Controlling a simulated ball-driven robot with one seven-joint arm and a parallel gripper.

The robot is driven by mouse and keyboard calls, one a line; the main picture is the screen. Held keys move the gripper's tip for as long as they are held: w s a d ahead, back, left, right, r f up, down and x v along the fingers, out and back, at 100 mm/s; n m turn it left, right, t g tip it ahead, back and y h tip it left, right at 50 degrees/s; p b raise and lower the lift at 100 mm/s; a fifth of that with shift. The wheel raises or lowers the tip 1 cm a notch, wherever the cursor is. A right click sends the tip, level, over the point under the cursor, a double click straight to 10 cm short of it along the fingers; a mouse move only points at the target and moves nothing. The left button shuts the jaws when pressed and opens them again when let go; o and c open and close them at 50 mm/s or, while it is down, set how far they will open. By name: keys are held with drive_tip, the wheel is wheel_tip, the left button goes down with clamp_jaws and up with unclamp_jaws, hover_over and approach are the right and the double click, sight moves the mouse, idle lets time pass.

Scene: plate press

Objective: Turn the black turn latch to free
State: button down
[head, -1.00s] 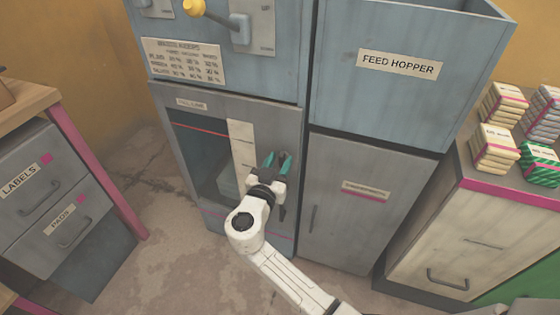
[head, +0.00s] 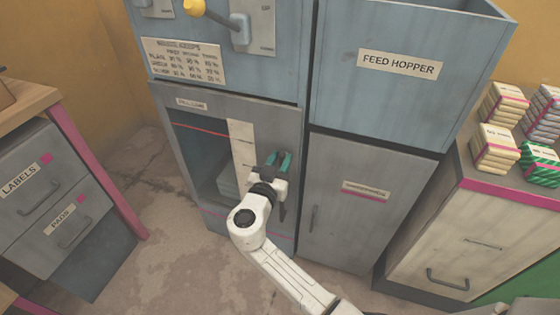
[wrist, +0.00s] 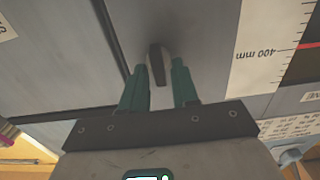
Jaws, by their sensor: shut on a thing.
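The black turn latch (wrist: 155,62) shows in the wrist view as a small dark upright tab on the grey machine front. It stands between the teal fingertips of my gripper (wrist: 160,72). My gripper is shut on the latch, though a thin gap seems to show beside it. In the head view my gripper (head: 279,160) reaches the right part of the lower machine front, beside the window. The latch is hidden there behind the fingers and wrist, so its angle cannot be told in that view.
Left of my gripper is a dark window (head: 200,150) with a pale scale strip (head: 241,145). A closed grey cabinet door (head: 365,205) is to the right, below the feed hopper (head: 400,95). A drawer unit (head: 45,195) stands at left. Floor between is clear.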

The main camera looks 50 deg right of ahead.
drive_tip(key=shift+w+a+f+n+p, duration=0.1)
drive_tip(key=shift+w+f+n, duration=0.1)
drive_tip(key=shift+n, duration=2.75)
drive_tip(key=shift+w+a+f+n+p, duration=0.1)
drive_tip(key=shift+w+f+n+p, duration=0.05)
drive_tip(key=shift+n, duration=2.85)
drive_tip(key=shift+w+a+f+n+p, duration=0.1)
drive_tip(key=shift+w+f+n, duration=0.1)
drive_tip(key=shift+n, duration=2.75)
drive_tip(key=c, duration=1.2)
unclamp_jaws()
drive_tip(key=shift+o, duration=0.2)
drive_tip(key=v, duration=1)
drive_tip(key=shift+a+p, duration=0.35)
drive_tip(key=shift+p, duration=0.1)
